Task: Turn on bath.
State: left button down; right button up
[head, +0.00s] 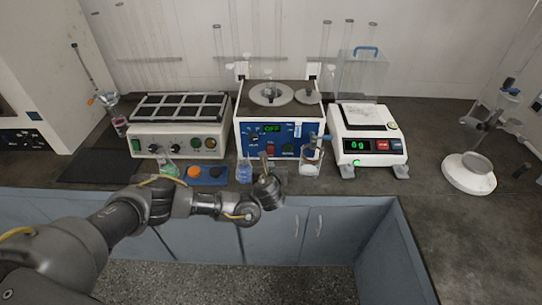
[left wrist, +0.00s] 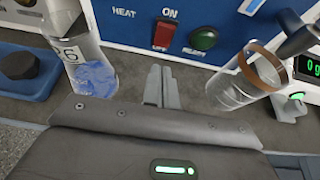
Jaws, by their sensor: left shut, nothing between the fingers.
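The bath (head: 290,125) is the box with a blue front panel at the back middle of the bench. Its green display (head: 272,128) reads OFF. In the left wrist view its panel (left wrist: 125,15) shows a red switch (left wrist: 163,37) under the word ON and a round green button or lamp (left wrist: 204,39) to its right. My left gripper (head: 264,157) is in front of the lower panel. In the left wrist view its fingers (left wrist: 161,72) are shut and empty, pointing toward the red switch, seemingly a little short of it. My right gripper is not in view.
A bottle with blue contents (left wrist: 90,60) stands left of my fingers, and a clear glass vessel (left wrist: 240,80) stands right. A white balance (head: 368,135) is right of the bath; a block-topped device (head: 180,140) is left. A blue tray (head: 215,181) lies in front.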

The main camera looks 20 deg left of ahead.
aim_at(271, 149)
pick_arm(q)
jog(key=w, duration=0.2)
jog(key=w+a, duration=0.1)
jog(key=w, duration=0.1)
jog(key=shift+w+p, duration=0.1)
jog(key=shift+p, duration=0.25)
jog(key=shift+w+a+r, duration=0.1)
jog(key=shift+w+a, duration=0.05)
jog(key=shift+w, duration=0.25)
jog(key=shift+w+a+r, duration=0.1)
jog(key=shift+w, duration=0.3)
jog(key=shift+r, duration=0.1)
jog(key=shift+w+r+p, duration=0.2)
jog(key=shift+p, duration=0.35)
jog(key=shift+w+g, duration=0.15)
jog(key=shift+g, duration=0.25)
